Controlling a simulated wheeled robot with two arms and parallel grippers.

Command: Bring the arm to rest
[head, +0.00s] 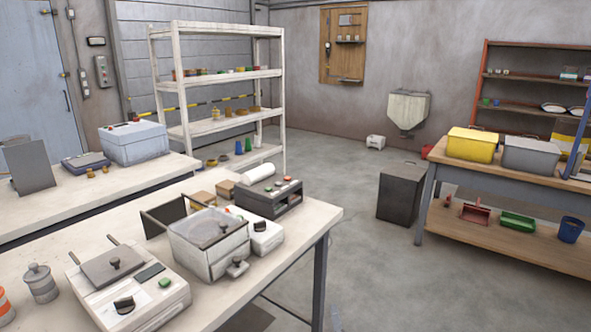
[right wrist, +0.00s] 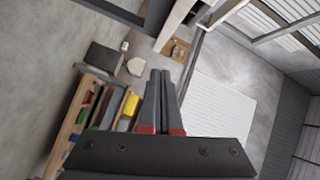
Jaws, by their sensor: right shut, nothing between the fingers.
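My right gripper (right wrist: 160,78) shows in the right wrist view. Its two dark fingers, with red patches near their base, lie together and point up the picture. They are shut with nothing held between them. The room behind the fingers looks tilted in that view, and the fingers touch nothing that I can see. I cannot make out either gripper clearly in the head view. My left gripper is in neither view.
A pale bench (head: 318,218) with several machines stands at the front left. A wooden-topped workbench (head: 480,181) with a yellow bin (head: 474,144) stands right. A dark box (head: 400,192) stands beside it. White shelves (head: 218,75) stand behind. The floor (head: 340,175) between is mostly open.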

